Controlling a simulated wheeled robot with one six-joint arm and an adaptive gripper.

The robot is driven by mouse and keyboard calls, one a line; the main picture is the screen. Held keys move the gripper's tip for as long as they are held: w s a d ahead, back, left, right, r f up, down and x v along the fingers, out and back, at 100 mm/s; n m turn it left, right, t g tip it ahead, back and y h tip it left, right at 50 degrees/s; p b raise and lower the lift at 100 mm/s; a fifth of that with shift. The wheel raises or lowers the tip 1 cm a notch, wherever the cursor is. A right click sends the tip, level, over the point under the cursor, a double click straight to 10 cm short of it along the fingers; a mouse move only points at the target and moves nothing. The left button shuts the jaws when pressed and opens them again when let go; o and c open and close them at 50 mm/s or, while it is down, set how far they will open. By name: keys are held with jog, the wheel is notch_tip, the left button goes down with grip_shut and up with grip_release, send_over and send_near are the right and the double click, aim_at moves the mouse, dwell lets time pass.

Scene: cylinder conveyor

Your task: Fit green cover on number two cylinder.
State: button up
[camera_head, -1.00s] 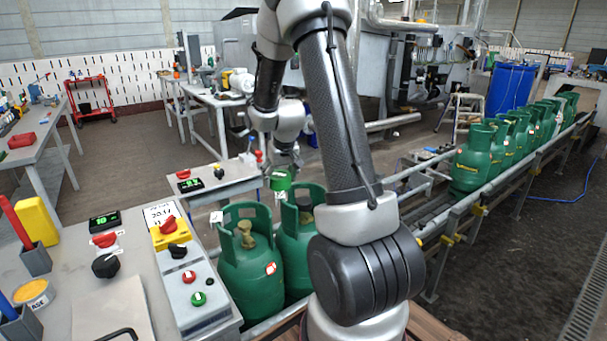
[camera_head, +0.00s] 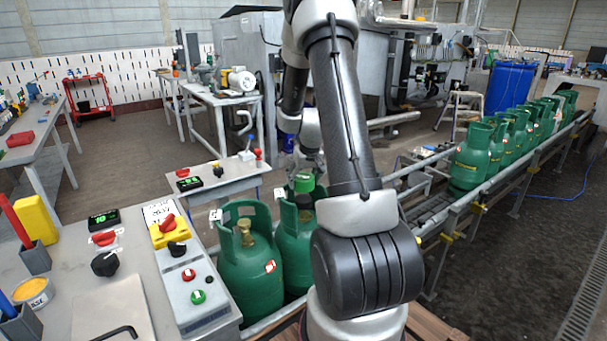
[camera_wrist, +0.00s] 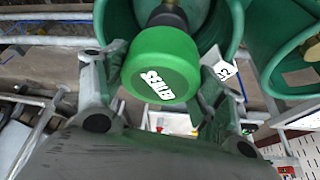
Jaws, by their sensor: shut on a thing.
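My gripper (camera_head: 305,174) is shut on a green cover (camera_head: 304,184). In the wrist view, the cover (camera_wrist: 162,66) has white lettering on its round face and sits between the two fingers. It is at the open collar of the right-hand near green cylinder (camera_head: 296,247), beside a dark valve part (camera_wrist: 168,14). I cannot tell whether the cover touches the valve. A white tag (camera_wrist: 222,69) hangs at this cylinder's collar, its number hard to read. My arm hides this cylinder's right side in the head view.
Another green cylinder (camera_head: 246,265) with a bare brass valve stands close on the left. A control panel (camera_head: 188,285) with buttons is left of it. Several green cylinders line the conveyor (camera_head: 480,207) at right. A small bench (camera_head: 222,183) stands behind.

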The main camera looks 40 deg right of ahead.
aim_at(303, 198)
jog(key=shift+f, duration=1.8)
jog(key=shift+f, duration=2.3)
jog(key=o, duration=0.9)
jog(key=shift+r, duration=0.1)
jog(key=v, duration=1.1)
jog(key=shift+s+a+r, duration=0.1)
jog(key=shift+s+r, duration=0.05)
jog(key=shift+r, duration=0.2)
